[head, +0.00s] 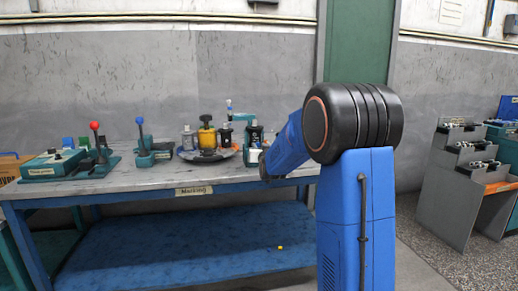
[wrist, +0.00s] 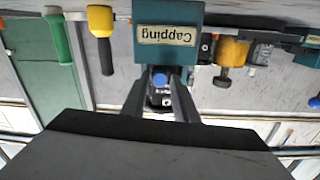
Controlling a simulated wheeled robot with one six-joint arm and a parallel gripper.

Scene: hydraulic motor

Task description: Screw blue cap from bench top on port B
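In the wrist view, which is upside down, my gripper (wrist: 160,82) has its two grey fingers apart, with a gap between them. A small round blue cap (wrist: 160,79) shows between the fingertips, with a shiny metal part (wrist: 160,98) beside it. I see no clear contact between the fingers and the cap. Next to the fingertips is a teal station with a "Capping" label (wrist: 166,36). In the head view my blue arm reaches toward the bench (head: 130,183), and the gripper's tips cannot be made out. I cannot identify port B.
Red-knobbed (head: 96,126) and blue-knobbed levers (head: 140,121) stand on the bench left. A grey rack (head: 455,165) stands right.

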